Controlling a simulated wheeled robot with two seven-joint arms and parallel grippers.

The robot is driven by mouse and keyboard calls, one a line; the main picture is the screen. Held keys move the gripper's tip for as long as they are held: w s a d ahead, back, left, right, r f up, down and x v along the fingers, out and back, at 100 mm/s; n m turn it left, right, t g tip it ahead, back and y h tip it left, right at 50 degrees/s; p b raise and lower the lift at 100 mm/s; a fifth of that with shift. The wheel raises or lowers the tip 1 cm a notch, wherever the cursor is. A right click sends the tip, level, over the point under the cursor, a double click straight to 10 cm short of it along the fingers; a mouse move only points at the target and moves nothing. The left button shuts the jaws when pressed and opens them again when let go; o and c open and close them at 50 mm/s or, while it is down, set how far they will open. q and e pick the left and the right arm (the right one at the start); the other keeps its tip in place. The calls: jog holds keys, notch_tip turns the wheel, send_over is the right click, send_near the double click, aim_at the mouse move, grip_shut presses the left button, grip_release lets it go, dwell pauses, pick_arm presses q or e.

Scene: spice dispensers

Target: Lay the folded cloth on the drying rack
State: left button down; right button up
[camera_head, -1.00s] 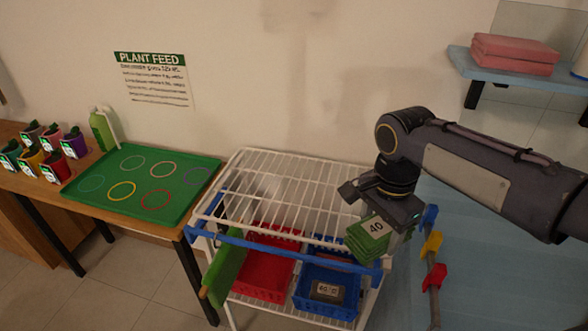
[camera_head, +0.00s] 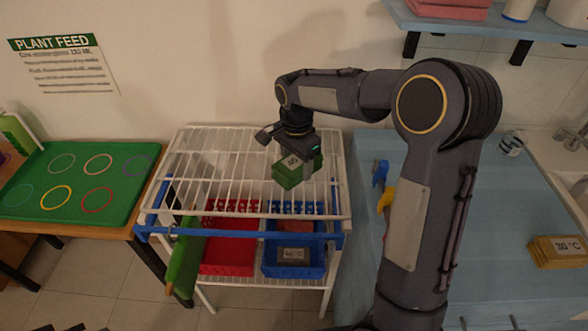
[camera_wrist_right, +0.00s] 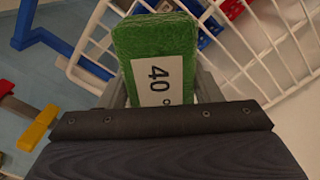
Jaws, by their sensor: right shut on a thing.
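The folded cloth (camera_head: 287,174) is green with a white label reading 40. My right gripper (camera_head: 300,166) is shut on it and holds it over the right half of the white wire drying rack (camera_head: 225,141). In the right wrist view the cloth (camera_wrist_right: 155,55) sticks out from between the fingers (camera_wrist_right: 160,95), with the rack's wires (camera_wrist_right: 270,45) beyond it. I cannot tell whether the cloth touches the wires. My left gripper is not in view.
Below the rack's top stand a red basket (camera_head: 228,262) and a blue basket (camera_head: 292,262). A green cloth (camera_head: 186,255) hangs at the rack's front left. A yellowish folded cloth (camera_head: 558,251) labelled 30 °C lies on the blue counter (camera_head: 500,215) at right. A green tray (camera_head: 75,180) is at left.

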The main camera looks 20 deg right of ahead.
jog(key=shift+w+f, duration=0.5)
jog(key=shift+f, duration=1.75)
jog(key=o, duration=1)
jog(key=shift+o, duration=0.2)
